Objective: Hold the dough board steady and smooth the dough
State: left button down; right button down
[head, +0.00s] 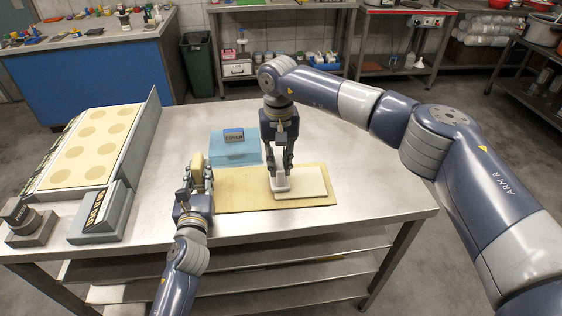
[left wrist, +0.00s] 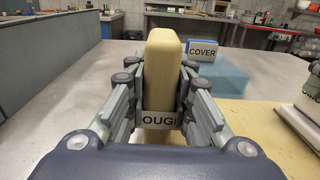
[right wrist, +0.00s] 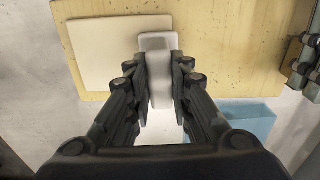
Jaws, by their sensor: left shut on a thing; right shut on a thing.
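The tan dough board (head: 235,198) lies flat on the steel table, and it also shows in the right wrist view (right wrist: 225,60). A pale flat dough slab (head: 312,184) rests on its right part. My right gripper (head: 281,172) points down, shut on a white smoothing tool (right wrist: 158,42), which is at the edge of the dough (right wrist: 100,55). Whether the tool touches the dough is unclear. My left gripper (head: 197,188) is shut on an upright beige handle (left wrist: 161,70) at the board's left end. A partly hidden label reading "OUGH" shows between its fingers.
A tray of dough rounds (head: 92,145) and a grey labelled block (head: 100,215) stand at the left. The table's right side is clear.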

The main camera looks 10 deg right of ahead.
pick_arm(q)
jog(key=shift+f, duration=0.4)
pick_arm(e)
jog(key=shift+a, duration=0.15)
jog(key=shift+r, duration=2.9)
jog(key=shift+r, duration=0.1)
jog(key=shift+r, duration=1.45)
pick_arm(q)
jog(key=c, duration=1.3)
grip_release()
jog(key=shift+r, duration=0.1)
pick_arm(e)
jog(key=shift+w+f, duration=0.1)
pick_arm(q)
jog(key=shift+w, duration=0.2)
pick_arm(e)
jog(key=shift+w+f, duration=0.1)
jog(key=shift+w, duration=0.05)
